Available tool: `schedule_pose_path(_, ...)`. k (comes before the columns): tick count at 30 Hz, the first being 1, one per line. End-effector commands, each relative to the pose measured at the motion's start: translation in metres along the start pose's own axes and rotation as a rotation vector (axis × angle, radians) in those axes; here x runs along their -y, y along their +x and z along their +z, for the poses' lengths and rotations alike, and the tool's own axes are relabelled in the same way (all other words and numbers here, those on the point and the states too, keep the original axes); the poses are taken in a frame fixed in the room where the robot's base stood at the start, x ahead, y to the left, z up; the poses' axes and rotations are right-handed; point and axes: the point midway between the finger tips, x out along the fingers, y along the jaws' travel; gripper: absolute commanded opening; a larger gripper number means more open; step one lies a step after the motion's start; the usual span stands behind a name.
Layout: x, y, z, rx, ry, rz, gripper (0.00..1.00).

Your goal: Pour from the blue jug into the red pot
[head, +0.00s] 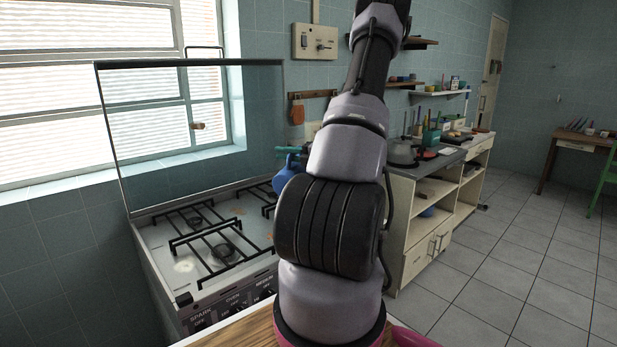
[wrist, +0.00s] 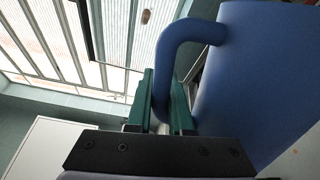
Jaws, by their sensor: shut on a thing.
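The blue jug (head: 289,176) shows in the head view beside my arm, over the back right of the stove and partly hidden by the arm. In the wrist view the blue jug (wrist: 245,85) fills the right side, with its curved handle at the left. My gripper (wrist: 162,112) has green fingers, one on each side of the lower handle, and is shut on it. The jug looks tilted in the wrist view, but its mouth and contents are hidden. I cannot make out a red pot for certain in either view.
A gas stove (head: 215,240) with black grates and a raised glass lid (head: 190,125) stands at the left by the window. A cream shelf unit (head: 428,240) with items on top is behind my arm. The tiled floor (head: 500,260) at the right is clear.

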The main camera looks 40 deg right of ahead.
Motion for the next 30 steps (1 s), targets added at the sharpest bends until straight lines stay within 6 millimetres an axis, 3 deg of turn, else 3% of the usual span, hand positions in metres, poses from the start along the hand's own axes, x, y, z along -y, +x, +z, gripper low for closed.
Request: schedule_pose_path(30, 0.002, 0.001, 0.013, -0.004, 0.095, 0.000, 0.00)
